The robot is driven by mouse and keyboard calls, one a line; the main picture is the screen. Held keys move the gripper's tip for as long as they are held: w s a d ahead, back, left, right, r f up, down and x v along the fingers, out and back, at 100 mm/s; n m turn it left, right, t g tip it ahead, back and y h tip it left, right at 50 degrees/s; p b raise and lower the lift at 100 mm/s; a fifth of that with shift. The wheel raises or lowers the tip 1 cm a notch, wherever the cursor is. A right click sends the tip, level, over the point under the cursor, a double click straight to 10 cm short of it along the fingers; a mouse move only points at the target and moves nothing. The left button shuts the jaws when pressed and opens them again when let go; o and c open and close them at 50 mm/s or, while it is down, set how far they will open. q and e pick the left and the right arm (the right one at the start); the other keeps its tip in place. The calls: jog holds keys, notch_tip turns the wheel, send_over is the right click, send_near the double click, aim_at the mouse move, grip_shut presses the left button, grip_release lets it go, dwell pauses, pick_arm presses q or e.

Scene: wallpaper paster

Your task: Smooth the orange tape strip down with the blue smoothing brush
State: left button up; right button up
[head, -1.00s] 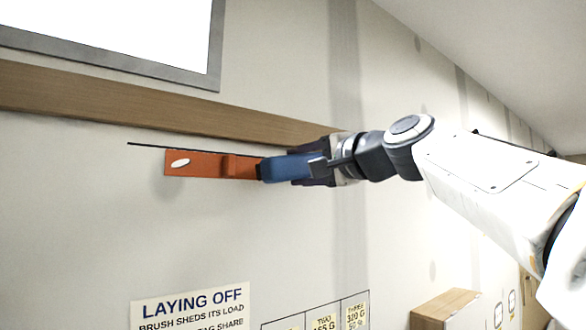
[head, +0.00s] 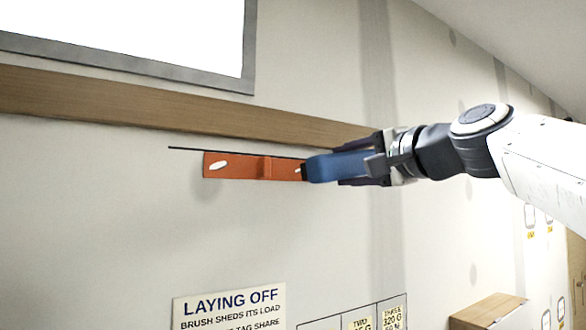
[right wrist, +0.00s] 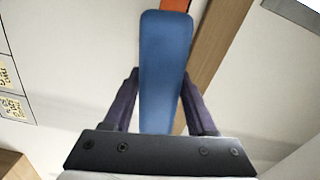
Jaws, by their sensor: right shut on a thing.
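The orange tape strip (head: 235,166) lies along the wall just under a thin dark line, with a white oval spot near its left end and a raised fold near its middle. My right gripper (head: 374,167) is shut on the blue smoothing brush (head: 338,166). The brush's dark tip is at the strip's right end; I cannot tell whether it presses on it. In the right wrist view the blue brush (right wrist: 165,70) stands between the fingers, and part of the orange strip (right wrist: 176,5) shows beyond it. My left gripper is not in view.
A wooden rail (head: 150,106) runs along the wall just above the strip. A grey-framed white panel (head: 130,40) is above it. A "LAYING OFF" sign (head: 230,305) is below. A wooden-topped box (head: 488,310) stands at lower right.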

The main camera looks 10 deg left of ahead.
jog(key=shift+w+a+r+m+p, duration=0.1)
jog(key=shift+w+a+m+p, duration=0.2)
jog(key=shift+a, duration=0.2)
jog(key=shift+w+a+r+m+p, duration=0.1)
jog(key=shift+w+a+p, duration=0.1)
jog(key=shift+a+p, duration=0.25)
jog(key=shift+w+a+m+p, duration=0.2)
jog(key=shift+w+a+p, duration=0.05)
jog(key=shift+a, duration=0.3)
grip_shut()
jog(key=shift+w+a+f+m+p, duration=0.1)
jog(key=shift+w+a+m+p, duration=0.35)
jog(key=shift+a, duration=0.35)
jog(key=shift+x, duration=1.3)
jog(key=shift+s+d, duration=0.1)
dwell(1.3)
jog(key=shift+w+d, duration=0.3)
jog(key=shift+d, duration=0.1)
dwell(1.8)
